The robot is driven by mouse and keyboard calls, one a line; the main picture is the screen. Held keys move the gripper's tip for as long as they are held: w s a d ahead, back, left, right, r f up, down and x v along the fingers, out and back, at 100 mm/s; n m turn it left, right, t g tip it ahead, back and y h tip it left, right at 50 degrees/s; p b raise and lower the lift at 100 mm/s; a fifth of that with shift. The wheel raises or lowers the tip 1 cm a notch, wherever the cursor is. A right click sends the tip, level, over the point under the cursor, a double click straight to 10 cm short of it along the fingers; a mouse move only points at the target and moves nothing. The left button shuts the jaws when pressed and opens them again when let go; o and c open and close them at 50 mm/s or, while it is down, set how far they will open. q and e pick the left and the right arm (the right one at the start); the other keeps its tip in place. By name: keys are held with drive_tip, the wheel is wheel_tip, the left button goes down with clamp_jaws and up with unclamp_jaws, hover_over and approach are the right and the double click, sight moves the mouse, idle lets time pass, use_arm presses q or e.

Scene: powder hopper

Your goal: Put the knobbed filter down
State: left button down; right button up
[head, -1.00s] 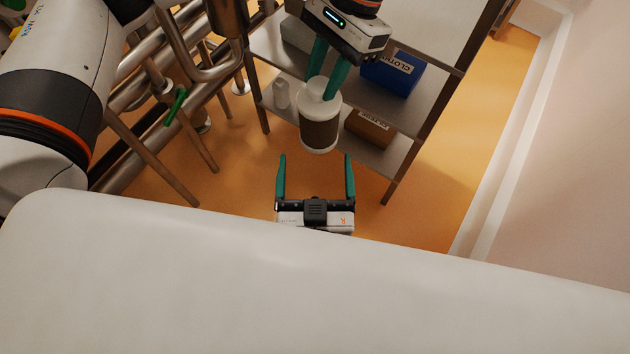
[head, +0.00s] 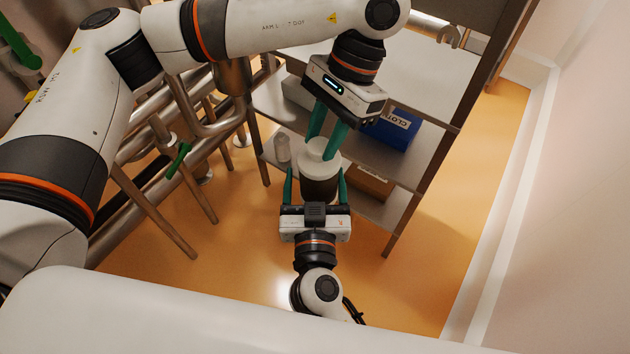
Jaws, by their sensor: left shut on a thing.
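The knobbed filter (head: 319,184) is a round body with a white top and a dark brown side, held roughly upright in front of the shelf rack. My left gripper (head: 323,147) reaches down from above, its green fingers shut on the knob at the filter's top. My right gripper (head: 316,178) is below and nearer, pointing up the picture. Its green fingers are spread, one on each side of the filter's lower part in the picture. I cannot tell whether they touch it. The filter's underside is hidden.
A metal shelf rack (head: 388,236) stands behind, with a blue box marked CLOTH (head: 394,130), a brown box (head: 370,182) and a white bottle (head: 282,149). Steel pipes (head: 215,128) with a green handle (head: 178,160) are at left. Orange floor (head: 430,265) is clear at right.

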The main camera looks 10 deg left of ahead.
drive_tip(key=c, duration=0.6)
use_arm(q)
drive_tip(key=c, duration=1.5)
unclamp_jaws()
use_arm(e)
drive_tip(key=shift+a, duration=0.1)
drive_tip(key=shift+c, duration=0.7)
use_arm(q)
drive_tip(key=o, duration=0.6)
drive_tip(key=shift+c, duration=0.2)
